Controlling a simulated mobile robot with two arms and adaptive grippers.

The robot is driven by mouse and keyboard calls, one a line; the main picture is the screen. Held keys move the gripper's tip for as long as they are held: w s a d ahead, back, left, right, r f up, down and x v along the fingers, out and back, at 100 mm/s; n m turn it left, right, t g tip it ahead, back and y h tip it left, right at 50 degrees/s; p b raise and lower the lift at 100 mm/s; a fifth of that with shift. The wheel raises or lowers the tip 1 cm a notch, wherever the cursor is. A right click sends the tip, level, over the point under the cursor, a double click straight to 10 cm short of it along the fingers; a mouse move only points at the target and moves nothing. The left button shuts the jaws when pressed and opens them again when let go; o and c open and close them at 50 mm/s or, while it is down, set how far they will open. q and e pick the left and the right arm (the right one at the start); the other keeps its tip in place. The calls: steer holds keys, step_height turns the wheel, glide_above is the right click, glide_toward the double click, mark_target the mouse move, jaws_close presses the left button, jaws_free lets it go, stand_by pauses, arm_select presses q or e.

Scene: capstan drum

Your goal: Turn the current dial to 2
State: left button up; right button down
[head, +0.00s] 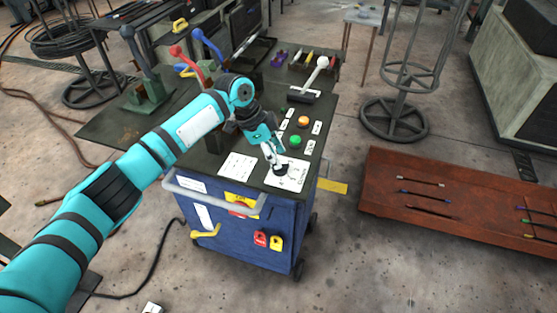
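The current dial (281,170) is a small black knob on a white printed plate (297,176), near the front right corner of the dark top of a blue cabinet (240,230). My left gripper (274,161) reaches down over the dial from above and behind. Its fingertips are at or just above the knob and hide part of it. I cannot tell whether the fingers touch the knob or how far apart they are. The dial's pointer and the plate's numbers are too small to read. My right gripper is out of view.
A green button (295,139) and an orange button (303,121) sit behind the dial. A white-knobbed lever (322,62) stands further back, with red and blue levers to the left. A grey handle rail (215,208) runs along the cabinet's front. A rusty bench (460,195) stands right.

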arm_select(q)
steer(key=v, duration=0.9)
steer(key=shift+f, duration=0.15)
